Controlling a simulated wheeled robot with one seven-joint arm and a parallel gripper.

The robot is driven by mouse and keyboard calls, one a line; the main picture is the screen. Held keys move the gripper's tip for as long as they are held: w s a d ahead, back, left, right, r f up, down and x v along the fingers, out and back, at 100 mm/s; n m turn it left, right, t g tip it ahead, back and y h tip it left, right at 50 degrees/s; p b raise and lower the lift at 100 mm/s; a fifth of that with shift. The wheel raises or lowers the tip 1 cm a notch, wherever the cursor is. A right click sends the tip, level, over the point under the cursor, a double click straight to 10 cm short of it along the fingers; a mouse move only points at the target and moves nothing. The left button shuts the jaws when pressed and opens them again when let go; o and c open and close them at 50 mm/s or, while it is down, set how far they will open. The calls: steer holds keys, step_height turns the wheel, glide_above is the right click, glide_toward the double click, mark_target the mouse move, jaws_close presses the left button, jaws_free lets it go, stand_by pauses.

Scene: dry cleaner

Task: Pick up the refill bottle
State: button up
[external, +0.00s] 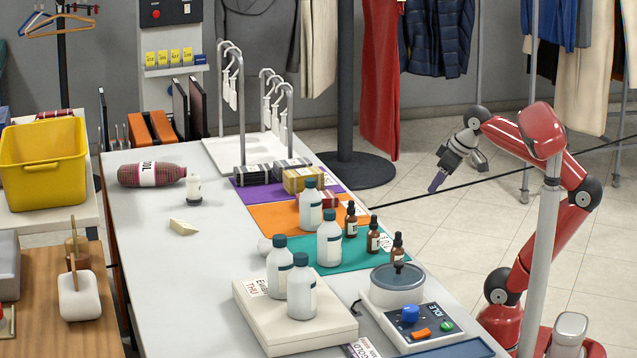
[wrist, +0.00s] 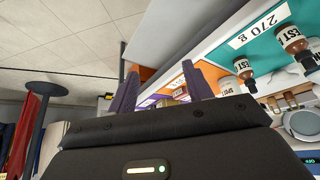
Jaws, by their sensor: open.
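White bottles with teal caps stand on the counter: one on the orange mat (external: 310,212), one on the teal mat (external: 329,245), and two (external: 279,270) (external: 301,294) on a white box. Small brown dropper bottles (external: 351,224) (external: 373,240) (external: 397,252) stand at the mats' right edge. I cannot tell which bottle is the refill bottle. My gripper (external: 436,184) is open and empty, beyond the counter's right side, apart from all bottles. Its purple fingers frame the wrist view (wrist: 160,75), where brown bottles (wrist: 290,42) show at the right.
The counter (external: 150,235) also holds a purple mat with boxes, a metal hanger rack (external: 240,110), a maroon roll (external: 150,176) and a scale-like device (external: 397,290). The counter's left part is mostly clear.

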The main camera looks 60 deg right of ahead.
step_height(320, 180, up, 7)
steer(key=w+a+n+t+h+b, duration=0.15)
steer(key=w+a+n+t, duration=0.25)
steer(key=w+n, duration=0.4)
steer(key=w+a+n+t+b, duration=0.2)
steer(key=w+a+n+t, duration=0.25)
steer(key=n, duration=0.55)
steer(key=w+a+r+n+t+y, duration=0.1)
steer(key=a+r+n+t+y, duration=0.2)
steer(key=a+n, duration=0.8)
steer(key=n+g+y+b, duration=0.2)
steer(key=n+y, duration=0.6)
steer(key=n, duration=0.5)
glide_toward(329, 211)
step_height(329, 211, up, 5)
steer(key=w, duration=0.2)
steer(key=shift+n, duration=0.3)
steer(key=w+a+f, duration=0.2)
steer(key=w, duration=0.1)
steer(key=w+a+f, duration=0.3)
steer(key=shift+w+a+f, duration=0.2)
